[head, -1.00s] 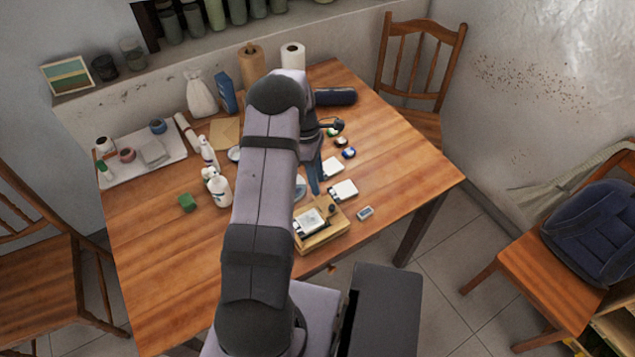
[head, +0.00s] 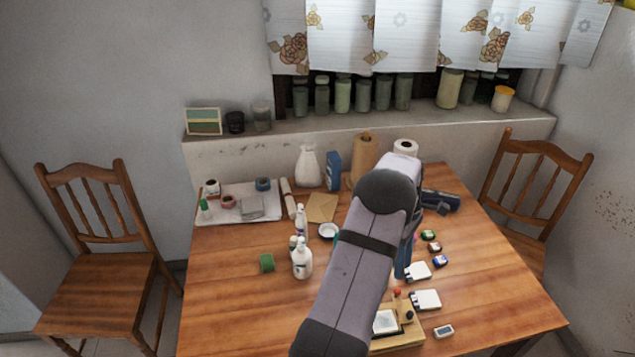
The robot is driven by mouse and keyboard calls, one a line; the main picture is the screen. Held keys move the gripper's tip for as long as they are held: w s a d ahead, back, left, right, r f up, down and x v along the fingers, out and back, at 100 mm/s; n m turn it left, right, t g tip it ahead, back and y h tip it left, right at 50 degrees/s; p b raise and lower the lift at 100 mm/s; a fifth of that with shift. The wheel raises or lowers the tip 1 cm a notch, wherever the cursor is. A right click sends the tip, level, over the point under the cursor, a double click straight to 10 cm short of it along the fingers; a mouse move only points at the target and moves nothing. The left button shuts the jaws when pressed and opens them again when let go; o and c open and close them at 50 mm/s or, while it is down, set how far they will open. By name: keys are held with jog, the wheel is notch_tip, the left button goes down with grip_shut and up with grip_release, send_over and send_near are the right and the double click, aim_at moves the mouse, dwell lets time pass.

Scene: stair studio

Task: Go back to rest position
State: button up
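My arm reaches from the bottom of the head view over the wooden table (head: 230,310). My gripper (head: 403,268) is mostly hidden behind the arm; a narrow blue part shows pointing down beside the arm's right edge. I cannot tell whether its fingers are open or shut, and no held thing is visible. Below it, a wooden stand (head: 400,341) with a pale plate sits near the table's front, partly covered by my arm. Two white square pads, the upper (head: 418,272) and the lower (head: 426,299), lie close to the right of the gripper.
Several small round jars (head: 435,247) and a small grey device (head: 443,331) lie right of the arm. The table's left front is clear.

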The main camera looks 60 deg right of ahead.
jog(key=w+a+r+h, duration=0.1)
jog(key=w+a+r, duration=0.2)
jog(key=w+a, duration=0.75)
jog(key=w+a+r+h, duration=0.1)
jog(key=w+a+r, duration=0.2)
jog(key=w+a, duration=0.8)
jog(key=s+a+t, duration=0.1)
jog(key=s+a, duration=0.1)
jog(key=a, duration=1)
jog(key=s+a+t, duration=0.1)
jog(key=a, duration=1.2)
jog(key=shift+s+a+r, duration=0.2)
jog(key=shift+s+a, duration=0.05)
jog(key=shift+s, duration=0.15)
